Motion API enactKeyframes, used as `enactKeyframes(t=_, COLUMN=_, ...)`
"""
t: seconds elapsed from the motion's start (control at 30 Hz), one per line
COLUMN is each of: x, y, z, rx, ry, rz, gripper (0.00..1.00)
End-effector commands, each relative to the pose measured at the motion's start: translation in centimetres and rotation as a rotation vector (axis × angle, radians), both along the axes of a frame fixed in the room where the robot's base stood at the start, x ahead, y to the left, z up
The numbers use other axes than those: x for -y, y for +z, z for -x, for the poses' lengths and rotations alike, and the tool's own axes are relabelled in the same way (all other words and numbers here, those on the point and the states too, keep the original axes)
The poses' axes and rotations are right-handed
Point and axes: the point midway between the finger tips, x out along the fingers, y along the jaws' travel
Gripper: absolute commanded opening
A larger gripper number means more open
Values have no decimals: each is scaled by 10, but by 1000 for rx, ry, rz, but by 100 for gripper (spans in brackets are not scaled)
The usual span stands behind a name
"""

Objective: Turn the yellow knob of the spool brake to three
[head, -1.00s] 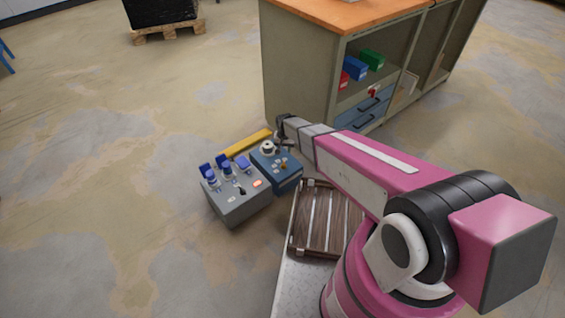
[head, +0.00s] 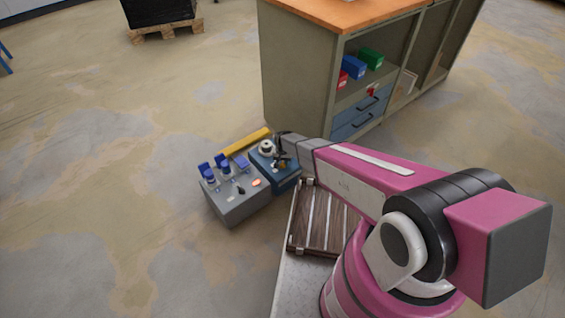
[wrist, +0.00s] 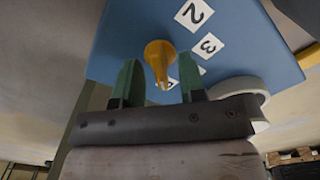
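The spool brake is a blue box (head: 288,183) with a white spool (head: 266,147) on top, on the floor beside a grey box. In the wrist view, its blue face (wrist: 120,40) carries a yellow knob (wrist: 159,52) with a narrow pointer, among white number labels. The labels 2 (wrist: 194,14) and 3 (wrist: 208,45) are readable; others are partly hidden. The knob's narrow end points toward the gripper body, not at the 3. My gripper (wrist: 157,66) is open, its green fingers on either side of the knob, with gaps visible. Whether the fingertips reach knob depth is unclear.
A grey box (head: 240,207) with blue switches adjoins the blue box on the left. A yellow bar (head: 246,141) lies behind both. A workbench cabinet (head: 300,85) stands behind my arm. A slatted wooden tray (head: 318,228) is in front.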

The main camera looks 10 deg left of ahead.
Motion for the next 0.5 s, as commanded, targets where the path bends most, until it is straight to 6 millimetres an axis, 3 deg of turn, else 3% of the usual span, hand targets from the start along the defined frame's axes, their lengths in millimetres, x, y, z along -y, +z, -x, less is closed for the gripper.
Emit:
enactKeyframes(t=0.2, x=0, y=0, z=0, rx=0, ry=0, rz=0, gripper=34)
enactKeyframes(t=0.3, x=0, y=0, z=0, rx=0, ry=0, rz=0, gripper=1)
enactKeyframes(t=0.5, x=0, y=0, z=0, rx=0, ry=1, rz=0, gripper=0)
